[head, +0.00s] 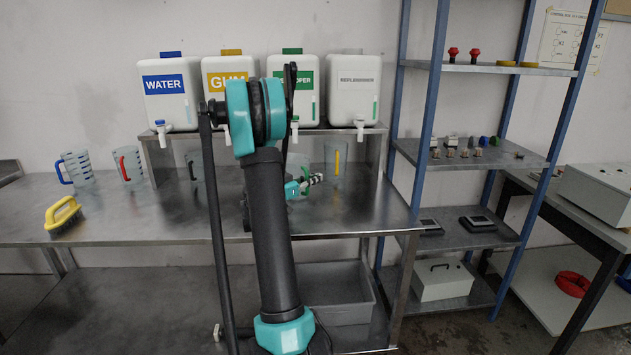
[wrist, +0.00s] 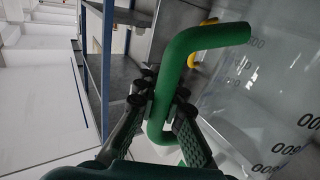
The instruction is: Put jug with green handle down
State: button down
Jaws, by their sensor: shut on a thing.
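The clear jug with the green handle (wrist: 255,100) fills the right side of the wrist view, with dark number marks on its wall. Its green handle (wrist: 205,38) is a bent tube. My gripper (wrist: 158,108) is shut on this handle, one finger on each side of it. In the head view my gripper (head: 312,181) is over the steel table, below the shelf of tanks. There the jug (head: 297,163) is mostly hidden behind my arm. I cannot tell whether its base touches the table (head: 355,212).
A jug with a yellow handle (head: 328,158) stands close on the right. Jugs with blue (head: 80,167) and red (head: 131,163) handles and a yellow brush (head: 62,214) are on the left. Tanks with taps stand on the raised shelf (head: 335,130). The front right of the table is clear.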

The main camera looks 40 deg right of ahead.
jog(key=shift+f, duration=0.4)
jog(key=c, duration=1.6)
grip_release()
jog(key=a, duration=1.2)
jog(key=shift+s, duration=0.25)
